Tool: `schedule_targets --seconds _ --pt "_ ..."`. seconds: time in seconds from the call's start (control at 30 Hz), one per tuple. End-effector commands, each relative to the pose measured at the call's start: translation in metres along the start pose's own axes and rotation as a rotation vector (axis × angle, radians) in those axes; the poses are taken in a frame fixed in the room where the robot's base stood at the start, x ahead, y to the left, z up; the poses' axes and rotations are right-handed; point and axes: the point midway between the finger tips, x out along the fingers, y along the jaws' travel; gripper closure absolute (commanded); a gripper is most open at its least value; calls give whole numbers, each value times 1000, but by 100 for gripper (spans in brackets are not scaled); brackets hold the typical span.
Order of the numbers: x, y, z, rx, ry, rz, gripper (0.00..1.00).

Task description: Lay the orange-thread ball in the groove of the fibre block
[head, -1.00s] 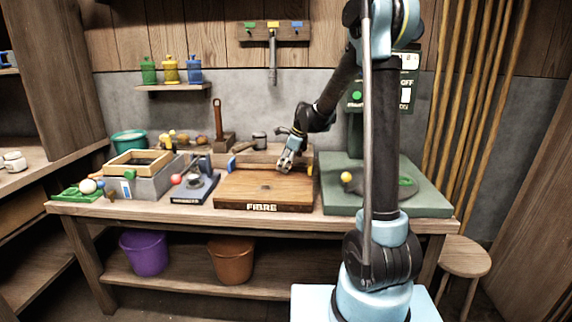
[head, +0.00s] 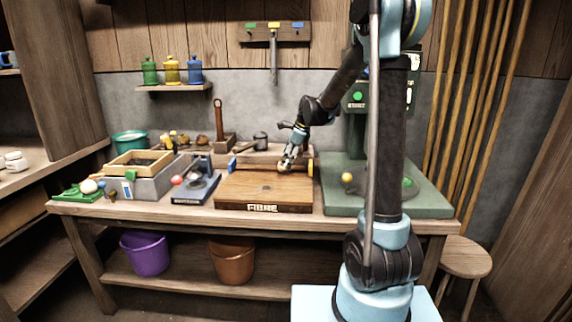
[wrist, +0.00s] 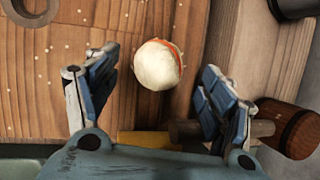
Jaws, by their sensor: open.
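The orange-thread ball (wrist: 157,66) is cream with an orange band across its upper side. In the wrist view it lies on wood beside a seam, between my open fingers and beyond their tips. My gripper (wrist: 160,85) is open, with nothing held. In the head view my gripper (head: 288,165) is low over the back right part of the fibre block (head: 262,206), a wide wooden slab lettered FIBRE. A small dark groove (head: 266,187) shows near the block's middle. A round dark hollow (wrist: 32,8) shows at the wrist view's upper left.
A brown wooden cylinder with a handle (wrist: 292,128) lies close to my right finger in the wrist view. A green press base (head: 440,203) stands right of the block. A dark stand with a red ball (head: 178,180) stands left. The block's front is clear.

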Motion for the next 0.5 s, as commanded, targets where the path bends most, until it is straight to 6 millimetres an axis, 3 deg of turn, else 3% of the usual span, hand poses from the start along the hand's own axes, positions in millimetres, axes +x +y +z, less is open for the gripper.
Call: schedule_targets --seconds 0.3,0.5 --pt "-56 0 -1 1 0 1 25" --pt "-80 -1 -1 2 0 1 25"
